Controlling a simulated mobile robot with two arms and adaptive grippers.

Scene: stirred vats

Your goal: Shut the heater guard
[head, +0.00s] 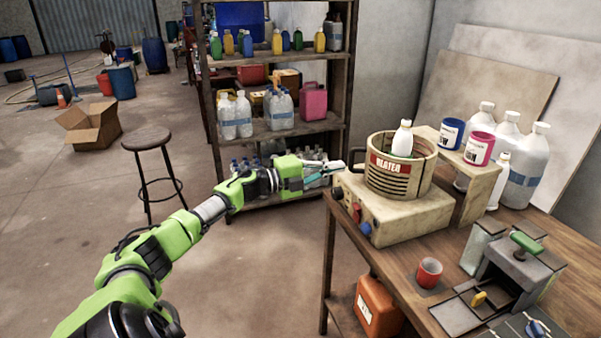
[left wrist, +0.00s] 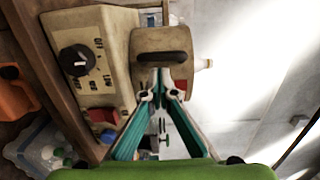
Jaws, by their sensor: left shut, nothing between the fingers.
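The heater (head: 395,212) is a cream box with knobs on its front, standing on the wooden table. The heater guard (head: 392,178) is a round, slatted cream wall with a red HEATER label, on top of the box around a white bottle (head: 402,140). A dark handle sticks out at its left side. How far the guard stands open I cannot tell. My left gripper (head: 336,168) is shut and empty, just left of the guard's handle. In the left wrist view its fingertips (left wrist: 161,92) point at the handle side of the guard (left wrist: 163,42); contact is unclear. My right gripper is not in view.
A wooden stand with a blue tin (head: 451,133) and a pink tin (head: 478,148) is right of the guard. Large clear jugs (head: 526,165) stand behind. A red cup (head: 429,272) and a grey device (head: 515,265) are nearer. Open floor lies left of the table.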

